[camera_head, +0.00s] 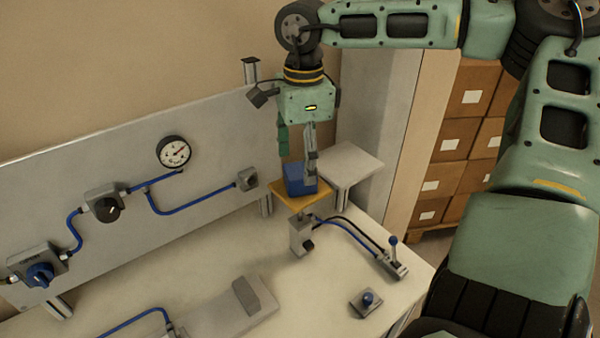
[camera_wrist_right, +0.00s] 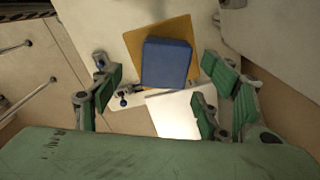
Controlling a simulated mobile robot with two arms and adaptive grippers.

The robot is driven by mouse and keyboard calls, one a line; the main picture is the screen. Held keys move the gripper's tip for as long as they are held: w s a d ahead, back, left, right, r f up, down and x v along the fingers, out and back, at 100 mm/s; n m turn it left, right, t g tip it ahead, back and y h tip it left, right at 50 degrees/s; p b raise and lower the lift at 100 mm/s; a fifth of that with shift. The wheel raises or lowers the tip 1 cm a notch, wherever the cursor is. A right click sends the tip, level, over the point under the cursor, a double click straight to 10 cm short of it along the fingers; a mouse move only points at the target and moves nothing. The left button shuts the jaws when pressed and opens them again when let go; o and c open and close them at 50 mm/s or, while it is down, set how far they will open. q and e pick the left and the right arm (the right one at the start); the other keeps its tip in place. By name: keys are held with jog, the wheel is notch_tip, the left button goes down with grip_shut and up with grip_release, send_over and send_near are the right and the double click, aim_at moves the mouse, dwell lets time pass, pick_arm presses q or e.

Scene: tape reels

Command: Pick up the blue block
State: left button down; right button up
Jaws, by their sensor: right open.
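The blue block (camera_head: 297,180) sits on a small orange-yellow plate (camera_head: 285,197) in the head view. The plate is raised above the workbench on a stand. In the right wrist view the block (camera_wrist_right: 166,63) lies ahead of the jaws, near the middle, on the same plate (camera_wrist_right: 150,36). My right gripper (camera_head: 297,160) points down over the block, and one finger overlaps the block in the head view. Its green-padded fingers (camera_wrist_right: 160,98) are spread wide with nothing held. I cannot tell whether a finger touches the block. My left gripper is in neither view.
A grey panel (camera_head: 215,120) with a gauge, knobs and blue cables stands behind. A small grey platform (camera_head: 348,163) is right of the block. Shelved cartons (camera_head: 467,100) stand at the right.

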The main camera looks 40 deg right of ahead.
aim_at(300, 169)
jog(key=f, duration=0.1)
jog(key=w+f, duration=0.1)
jog(key=shift+f+p, duration=0.35)
jog(key=shift+p, duration=0.05)
jog(key=shift+s+f, duration=0.15)
jog(key=shift+f, duration=0.3)
jog(key=c, duration=1.5)
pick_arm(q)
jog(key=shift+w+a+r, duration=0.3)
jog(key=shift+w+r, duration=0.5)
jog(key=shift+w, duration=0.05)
pick_arm(e)
jog(key=shift+r, duration=0.1)
